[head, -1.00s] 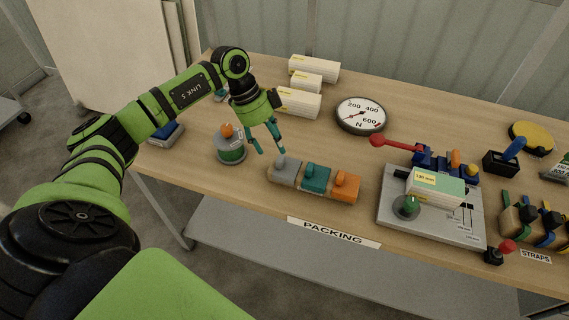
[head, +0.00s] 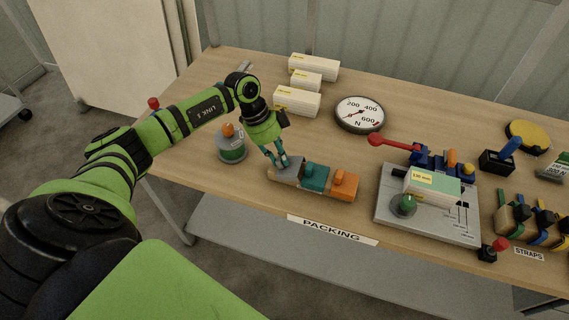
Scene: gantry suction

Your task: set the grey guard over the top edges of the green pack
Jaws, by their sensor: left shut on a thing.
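The grey guard (head: 287,171) sits at the left end of a row on the table, beside a teal guard (head: 315,176) and an orange guard (head: 342,187). My left gripper (head: 279,163) is shut on the grey guard's top, with its fingers hiding part of it. The guard still appears to be in its place in the row. The green pack (head: 445,184), with a yellow label, lies on the grey fixture plate (head: 422,229) to the right. My right gripper is not in view.
A long red-knobbed lever (head: 392,143) reaches out behind the pack. A round gauge (head: 360,114) and white boxes (head: 297,101) lie behind. An orange-topped canister (head: 231,145) stands left of the gripper.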

